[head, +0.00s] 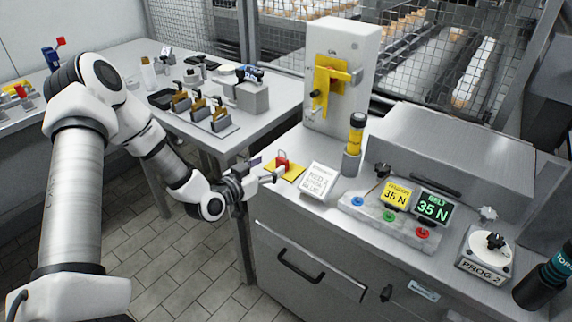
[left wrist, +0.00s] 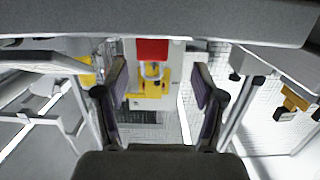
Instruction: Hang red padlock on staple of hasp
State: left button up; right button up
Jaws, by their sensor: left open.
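The red padlock (head: 281,163) stands on a small yellow mat (head: 296,173) near the front left edge of the grey bench. The yellow hasp (head: 326,80) is mounted on the front of a pale upright box. My left gripper (head: 266,171) is open and empty, just left of the padlock and pointing toward it. In the left wrist view the red padlock (left wrist: 152,50) shows between the two open fingers (left wrist: 160,82), apart from both. The yellow hasp (left wrist: 160,88) appears behind it there. The staple is too small to make out clearly. My right gripper is out of view.
A panel with buttons (head: 388,214) and displays lies further right.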

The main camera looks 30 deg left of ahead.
aim_at(281, 159)
pick_arm(q)
jog(key=w, duration=0.1)
jog(key=w+d+f, duration=0.1)
jog(key=w, duration=0.3)
jog(key=shift+w+d+f, duration=0.15)
jog(key=shift+w+f, duration=0.05)
jog(key=shift+w, duration=0.05)
jog(key=shift+s+r, duration=0.1)
jog(key=shift+s, duration=0.05)
jog(key=shift+c, duration=0.4)
jog(key=c, duration=1.2)
jog(key=shift+r, duration=0.5)
jog(key=r, duration=0.2)
jog(key=shift+s+r, duration=0.3)
jog(key=shift+r, duration=0.05)
jog(key=shift+s+d+r+p, duration=0.2)
jog(key=shift+s+d+p, duration=0.3)
jog(key=shift+s, duration=2.05)
jog(key=shift+s+d+r+p, duration=0.25)
jog(key=shift+s+p, duration=0.3)
jog(key=shift+s, duration=1.95)
jog(key=shift+s+d+r+p, duration=0.2)
jog(key=shift+s+d+p, duration=0.3)
jog(key=shift+s, duration=2.05)
